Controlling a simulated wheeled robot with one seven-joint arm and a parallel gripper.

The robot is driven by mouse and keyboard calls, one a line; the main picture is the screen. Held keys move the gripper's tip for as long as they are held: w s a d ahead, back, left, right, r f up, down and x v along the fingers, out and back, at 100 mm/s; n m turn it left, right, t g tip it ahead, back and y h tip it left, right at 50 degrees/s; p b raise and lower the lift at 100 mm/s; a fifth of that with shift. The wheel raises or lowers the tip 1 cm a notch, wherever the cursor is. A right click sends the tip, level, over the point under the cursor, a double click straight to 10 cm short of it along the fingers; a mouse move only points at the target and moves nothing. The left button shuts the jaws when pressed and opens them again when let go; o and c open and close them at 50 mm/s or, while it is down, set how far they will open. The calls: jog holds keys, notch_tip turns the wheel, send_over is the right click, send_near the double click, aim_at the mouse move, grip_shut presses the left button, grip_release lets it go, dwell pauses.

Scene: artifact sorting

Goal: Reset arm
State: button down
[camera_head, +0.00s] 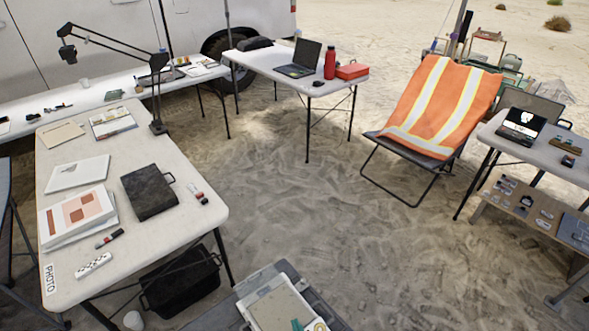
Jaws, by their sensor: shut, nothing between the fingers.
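My arm and gripper do not show in the head view, so the gripper's position and its fingers cannot be seen. The task names no other object. At the bottom edge is a pale tray-like panel (277,308) on a dark grey surface, with a small teal piece on it. I cannot tell whether this panel is part of my own body.
A white table (90,231) with papers, a black case (149,191) and a black lamp (157,95) stands left. Another table with a laptop (301,60) stands behind. A chair with an orange vest (442,97) and more tables are right. Sand between them is clear.

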jog(key=s+d+r+m+t+h, duration=0.1)
jog(key=s+d+r, duration=0.15)
jog(key=s, duration=0.65)
jog(key=s+d+r+m+t+h, duration=0.15)
jog(key=s+r, duration=0.25)
jog(key=s, duration=0.4)
jog(key=s+a+r+m+t, duration=0.1)
jog(key=s+a+r, duration=0.1)
jog(key=s+r, duration=0.4)
jog(key=s+a+r+m+t, duration=0.1)
jog(key=s+r, duration=0.5)
jog(key=r, duration=0.6)
jog(key=shift+s+a+r+h, duration=0.15)
jog(key=shift+s+a+h, duration=0.2)
jog(key=shift+a, duration=0.5)
